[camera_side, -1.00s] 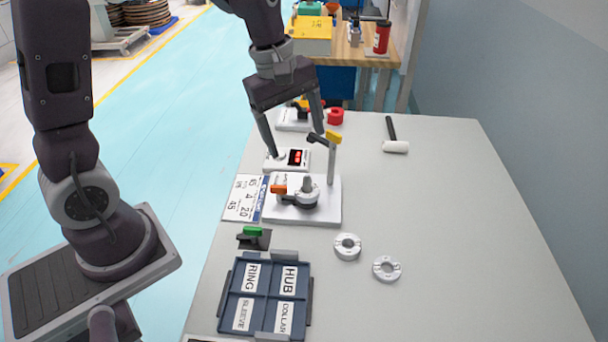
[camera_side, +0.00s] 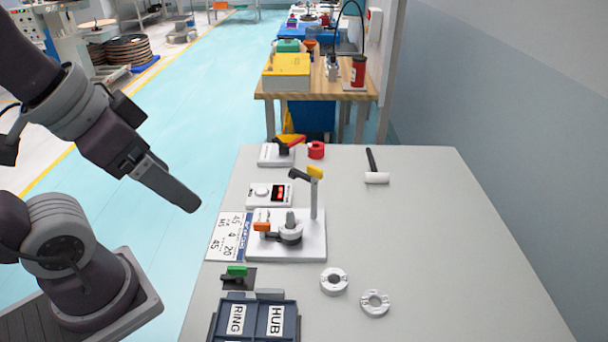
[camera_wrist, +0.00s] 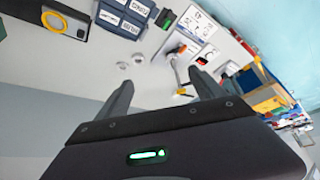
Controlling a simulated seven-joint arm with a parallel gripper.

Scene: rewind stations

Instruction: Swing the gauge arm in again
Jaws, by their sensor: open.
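The gauge arm (camera_side: 304,174), black with a yellow end, sits on top of a grey post (camera_side: 313,202). Its black end points left. The post stands on a white station base (camera_side: 315,243), which carries a dark hub with a grey knob (camera_side: 290,222) and an orange lever (camera_side: 262,226). I cannot tell whether the arm's black end lies directly over the hub. My gripper (camera_side: 190,203) is left of the table edge, well clear of the station. In the wrist view my gripper (camera_wrist: 160,78) has its fingers spread with nothing between them.
A display box (camera_side: 268,194) with red digits stands behind the station. A labelled blue tray (camera_side: 255,308), a green-topped clamp (camera_side: 237,272) and two light rings (camera_side: 334,281) are nearer. A hammer (camera_side: 376,178) lies back right. The table's right side is clear.

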